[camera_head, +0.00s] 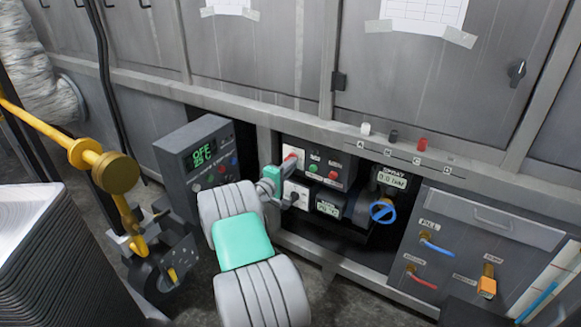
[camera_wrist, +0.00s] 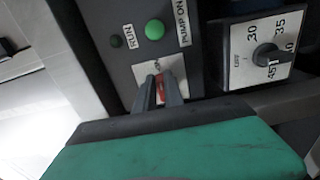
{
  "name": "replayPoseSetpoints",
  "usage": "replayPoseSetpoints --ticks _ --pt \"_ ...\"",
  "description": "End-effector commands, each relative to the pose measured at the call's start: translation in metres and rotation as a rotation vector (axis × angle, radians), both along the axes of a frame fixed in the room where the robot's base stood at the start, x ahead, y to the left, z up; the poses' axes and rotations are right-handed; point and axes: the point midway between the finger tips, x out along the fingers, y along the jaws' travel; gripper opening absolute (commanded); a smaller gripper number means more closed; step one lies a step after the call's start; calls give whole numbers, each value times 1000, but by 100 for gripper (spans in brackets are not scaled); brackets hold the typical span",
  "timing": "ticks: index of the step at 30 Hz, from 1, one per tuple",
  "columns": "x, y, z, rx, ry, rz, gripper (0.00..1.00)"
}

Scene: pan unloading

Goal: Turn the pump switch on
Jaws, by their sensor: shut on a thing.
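The pump panel (camera_head: 348,163) is a dark box in the grey cabinet opening, with a white switch plate at its left end. The pump switch (camera_wrist: 160,88) is a small red lever on that plate, and it also shows in the head view (camera_head: 292,157). My gripper (camera_wrist: 160,92) has its two grey fingers around the red lever and is shut on it. My gripper (camera_head: 286,168) reaches the panel from the lower left. The fingers hide part of the lever, and I cannot tell its position. A green lamp (camera_wrist: 154,29) sits by the "PUMP ON" label.
A white dial plate (camera_wrist: 243,50) with a black knob is close beside the switch. A dark control box (camera_head: 196,160) reading OFF stands left of my arm. A blue valve wheel (camera_head: 383,211) is to the right.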

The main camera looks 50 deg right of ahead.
Motion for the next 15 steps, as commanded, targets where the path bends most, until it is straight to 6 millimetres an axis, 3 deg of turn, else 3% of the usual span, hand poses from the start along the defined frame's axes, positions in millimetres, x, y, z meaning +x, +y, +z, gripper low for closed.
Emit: replayPoseSetpoints --ticks 2,3,9,15 --pt "0 0 -1 2 0 1 0" --pt "0 0 -1 2 1 1 16" --pt "0 0 -1 1 1 0 32" --pt "0 0 0 0 1 0 35"
